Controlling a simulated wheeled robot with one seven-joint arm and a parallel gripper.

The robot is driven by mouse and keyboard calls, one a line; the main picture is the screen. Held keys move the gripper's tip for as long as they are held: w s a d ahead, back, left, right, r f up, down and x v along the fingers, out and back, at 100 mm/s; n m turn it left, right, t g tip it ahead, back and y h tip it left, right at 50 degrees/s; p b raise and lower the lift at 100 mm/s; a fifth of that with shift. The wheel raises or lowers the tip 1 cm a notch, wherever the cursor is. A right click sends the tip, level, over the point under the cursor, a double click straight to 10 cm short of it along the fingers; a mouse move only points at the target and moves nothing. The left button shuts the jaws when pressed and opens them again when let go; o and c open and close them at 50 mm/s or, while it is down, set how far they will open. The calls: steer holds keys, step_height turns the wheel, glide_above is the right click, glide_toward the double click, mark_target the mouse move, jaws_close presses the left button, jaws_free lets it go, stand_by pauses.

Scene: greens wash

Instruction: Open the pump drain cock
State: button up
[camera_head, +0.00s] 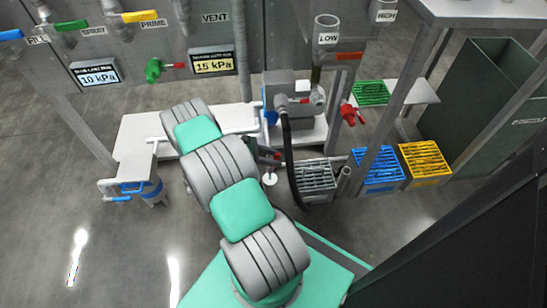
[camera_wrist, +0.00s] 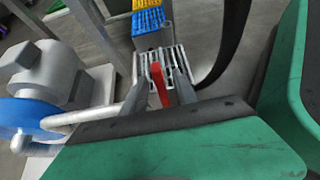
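A red lever (camera_wrist: 159,84), which looks like the drain cock's handle, stands between my gripper's fingers in the wrist view. My gripper (camera_wrist: 161,84) is open, with one grey finger on each side of the lever and a gap showing beside it. The pump (camera_head: 285,95), grey with a blue part, stands at upper middle in the head view; a grey and blue pump body (camera_wrist: 52,88) fills the left of the wrist view. In the head view my gripper (camera_head: 268,156) is low, just below the pump, and partly hidden by my arm. The cock's body is hidden.
A grey slatted crate (camera_head: 317,178) is right of the gripper, with blue (camera_head: 379,170) and yellow (camera_head: 425,160) crates beyond. A black hose (camera_head: 291,160) hangs close to the gripper. A red-handled valve (camera_head: 348,113) is right of the pump.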

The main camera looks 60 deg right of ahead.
steer(key=p+v, duration=0.2)
steer(key=v, duration=0.5)
steer(key=shift+w+a+r, duration=0.15)
steer(key=shift+w+r, duration=0.1)
